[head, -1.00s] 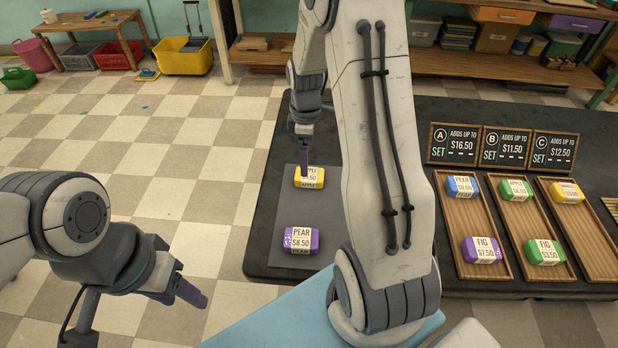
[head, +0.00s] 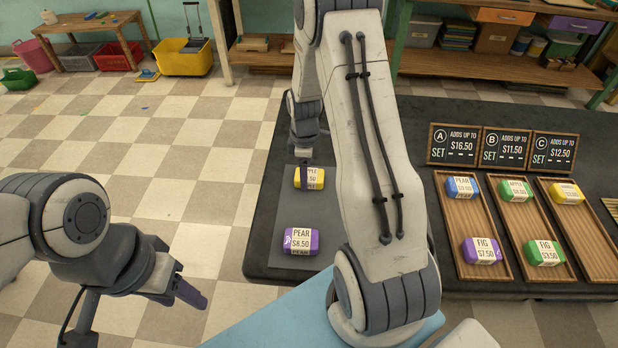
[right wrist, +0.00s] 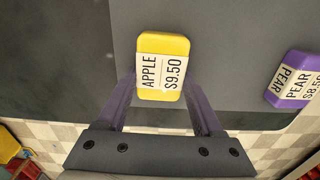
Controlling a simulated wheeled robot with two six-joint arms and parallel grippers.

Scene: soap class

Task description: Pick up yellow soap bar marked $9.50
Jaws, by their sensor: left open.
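The yellow soap bar (head: 318,183) lies on the grey mat at the left of the dark table, partly hidden by my right gripper in the head view. In the right wrist view this yellow soap (right wrist: 147,40) shows a white label reading APPLE $9.50. My right gripper (right wrist: 160,88) has its two purple fingers apart, one on each side of the soap's near part. Whether they touch it is hard to tell. In the head view my right gripper (head: 308,170) points down at the soap. My left gripper (head: 190,294) is open and empty over the floor at the lower left.
A purple PEAR $8.50 soap (head: 301,241) lies nearer on the same mat (head: 275,209).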

